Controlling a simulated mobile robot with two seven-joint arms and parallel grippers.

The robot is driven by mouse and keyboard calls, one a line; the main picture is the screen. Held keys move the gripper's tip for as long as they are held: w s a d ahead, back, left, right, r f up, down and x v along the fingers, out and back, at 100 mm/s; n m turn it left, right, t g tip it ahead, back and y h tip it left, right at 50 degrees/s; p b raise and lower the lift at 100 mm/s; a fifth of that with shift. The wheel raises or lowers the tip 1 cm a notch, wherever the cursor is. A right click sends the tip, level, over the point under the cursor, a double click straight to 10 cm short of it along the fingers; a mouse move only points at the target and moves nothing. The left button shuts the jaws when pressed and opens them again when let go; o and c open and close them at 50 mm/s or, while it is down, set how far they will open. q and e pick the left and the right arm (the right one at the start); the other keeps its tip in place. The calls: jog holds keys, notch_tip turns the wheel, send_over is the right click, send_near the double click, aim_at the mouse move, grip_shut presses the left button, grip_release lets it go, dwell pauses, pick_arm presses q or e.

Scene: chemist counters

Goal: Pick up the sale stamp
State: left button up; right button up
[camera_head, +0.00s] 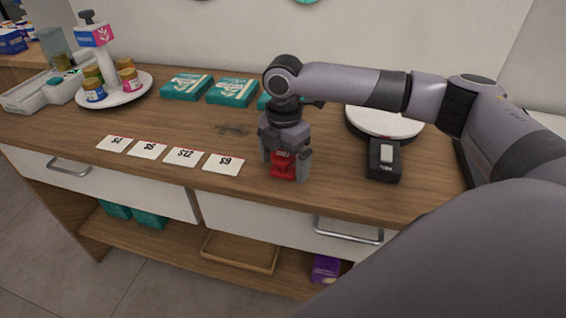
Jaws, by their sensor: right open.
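A red stamp (283,167) stands on the wooden counter, right of the row of price cards. My right gripper (286,160) is directly over it and pointing down, with its fingers on either side of the stamp. The fingers are open. The gripper's body hides the top of the stamp, and I cannot tell whether the fingers touch it. My left gripper is not in view.
Several white price cards (182,156) lie left of the stamp. Teal boxes (233,91) lie behind. A black device (384,160) and a round white turntable (384,120) stand to the right. A carousel with jars (125,97) is at the left. Drawers with handles (348,231) are below.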

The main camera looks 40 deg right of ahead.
aim_at(283, 154)
jog(key=shift+f, duration=0.4)
jog(key=c, duration=1.1)
jog(key=shift+r, duration=0.1)
notch_tip(283, 154, up, 20)
jog(key=shift+f+p, duration=0.1)
jog(key=shift+p, duration=0.7)
jog(key=o, duration=0.4)
jog(key=shift+c, duration=1.6)
jog(key=shift+o, duration=0.5)
